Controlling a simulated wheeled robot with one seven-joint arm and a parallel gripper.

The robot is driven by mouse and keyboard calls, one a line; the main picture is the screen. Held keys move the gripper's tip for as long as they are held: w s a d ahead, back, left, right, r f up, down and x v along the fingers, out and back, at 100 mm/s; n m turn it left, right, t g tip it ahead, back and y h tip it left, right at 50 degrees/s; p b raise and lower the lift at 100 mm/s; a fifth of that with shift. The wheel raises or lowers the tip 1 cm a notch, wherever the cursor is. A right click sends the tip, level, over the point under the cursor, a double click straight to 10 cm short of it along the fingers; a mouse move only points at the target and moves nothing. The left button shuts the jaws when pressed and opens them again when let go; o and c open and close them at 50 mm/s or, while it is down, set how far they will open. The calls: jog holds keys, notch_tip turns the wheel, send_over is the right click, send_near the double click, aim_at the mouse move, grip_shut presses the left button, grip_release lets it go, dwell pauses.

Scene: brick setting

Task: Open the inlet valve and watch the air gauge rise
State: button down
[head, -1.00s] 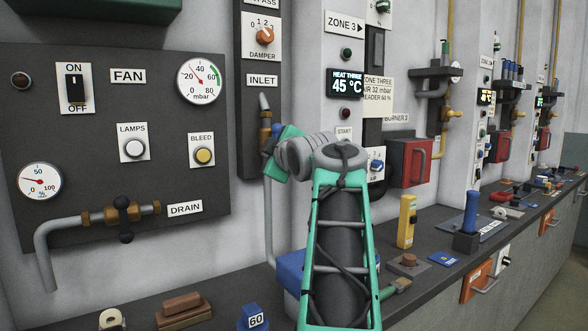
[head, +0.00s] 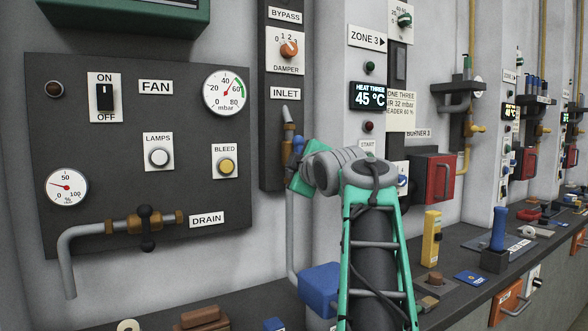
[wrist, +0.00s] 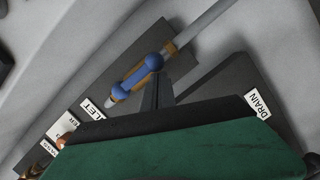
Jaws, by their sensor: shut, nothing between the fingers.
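The inlet valve (wrist: 136,77) has a blue handle with a ball at each end, lying about in line with its brass and grey pipe. In the head view, part of the blue handle (head: 298,144) shows below the INLET label (head: 285,93). My gripper (wrist: 158,82) is shut and empty, its tips right beside the upper handle ball; I cannot tell if they touch. In the head view my wrist hides the fingers. The air gauge (head: 226,92), marked mbar, has its red needle pointing up and right, a little past 40, near the green band.
The dark board left of the inlet holds the FAN switch (head: 105,97), LAMPS button (head: 158,157), BLEED button (head: 226,166) and the drain valve (head: 146,225). A counter with a blue block (head: 320,284) and a yellow device (head: 432,238) runs below. A red box (head: 434,179) juts out at right.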

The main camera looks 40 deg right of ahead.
jog(key=s+a+r, duration=0.2)
jog(key=s+a, duration=0.5)
jog(key=s, duration=0.1)
jog(key=shift+s+r+b, duration=0.3)
jog(key=shift+s, duration=0.1)
jog(key=shift+a, duration=0.15)
jog(key=w+a+f+m+g+y+p, duration=0.4)
jog(key=a+f+m+g+p, duration=0.1)
jog(key=a+f+p, duration=0.75)
jog(key=s+a+f+m+g+y+p, duration=0.1)
jog(key=s+a+f+m+g+p, duration=0.2)
jog(key=s+a+f+g+p, duration=0.4)
jog(key=s+a+f+p, duration=0.4)
jog(key=s+a+f, duration=0.2)
jog(key=s+f, duration=0.2)
jog(key=shift+s+a+f+g+y, duration=0.2)
jog(key=shift+s+f+g+y, duration=0.15)
jog(key=shift+f, duration=0.3)
